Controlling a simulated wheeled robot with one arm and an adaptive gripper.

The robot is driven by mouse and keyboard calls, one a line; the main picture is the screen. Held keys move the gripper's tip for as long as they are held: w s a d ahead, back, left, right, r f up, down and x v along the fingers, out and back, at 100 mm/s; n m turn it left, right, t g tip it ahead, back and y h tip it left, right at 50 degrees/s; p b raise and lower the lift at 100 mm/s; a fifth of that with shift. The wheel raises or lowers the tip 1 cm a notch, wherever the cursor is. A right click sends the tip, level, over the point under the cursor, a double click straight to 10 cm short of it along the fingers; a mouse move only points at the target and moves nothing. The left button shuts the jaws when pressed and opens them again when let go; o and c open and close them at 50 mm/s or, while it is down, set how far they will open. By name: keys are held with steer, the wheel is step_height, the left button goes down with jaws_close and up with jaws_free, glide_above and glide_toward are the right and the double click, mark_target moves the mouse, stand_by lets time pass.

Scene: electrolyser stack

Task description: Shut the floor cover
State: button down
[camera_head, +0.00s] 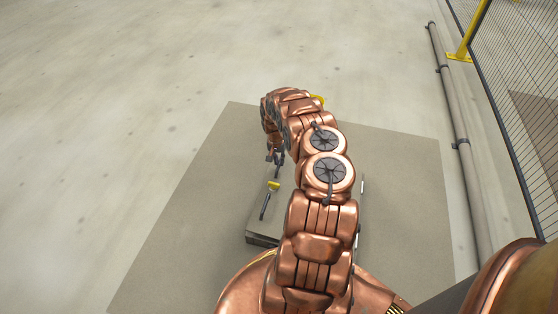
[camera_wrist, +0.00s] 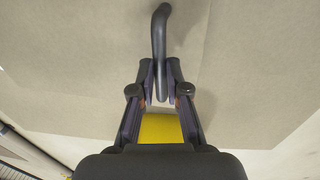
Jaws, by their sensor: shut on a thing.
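My gripper (camera_head: 275,157) is at the far end of my bent arm, low over the grey mat. In the wrist view its two fingers (camera_wrist: 160,85) are shut on a dark bar, the bent handle (camera_wrist: 160,35), whose curved end sticks out past the fingertips. A yellow part (camera_wrist: 160,129) shows between the finger bases. In the head view a low grey box-like cover (camera_head: 262,239) lies under my arm. A dark bar (camera_head: 265,207) and a small yellow piece (camera_head: 273,186) sit on its left side. My arm hides most of the cover, so I cannot tell how far open it is.
The flat grey mat (camera_head: 180,240) surrounds the cover on pale concrete floor (camera_head: 120,100). A pipe (camera_head: 455,130) and a black mesh fence (camera_head: 515,90) with a yellow post (camera_head: 468,35) run along the right. The floor to the left is clear.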

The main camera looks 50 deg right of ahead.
stand_by(0.3)
steer(key=shift+g+h, duration=0.3)
steer(key=shift+g, duration=0.3)
steer(key=f+b, duration=0.4)
steer(key=shift+w+a, duration=0.2)
steer(key=shift+w, duration=0.2)
steer(key=shift+r+p, duration=0.2)
steer(key=shift+p, duration=0.1)
steer(key=c, duration=1.2)
jaws_free()
steer(key=shift+r, duration=0.1)
steer(key=shift+w+a+r, duration=0.15)
steer(key=shift+w+r, duration=0.15)
steer(key=shift+r, duration=1.65)
steer(key=shift+w+a+r, duration=0.2)
steer(key=shift+w+r, duration=0.15)
steer(key=shift+r, duration=1.55)
steer(key=shift+w+a+r, duration=0.15)
steer(key=shift+w+r, duration=0.15)
steer(key=shift+r, duration=1.65)
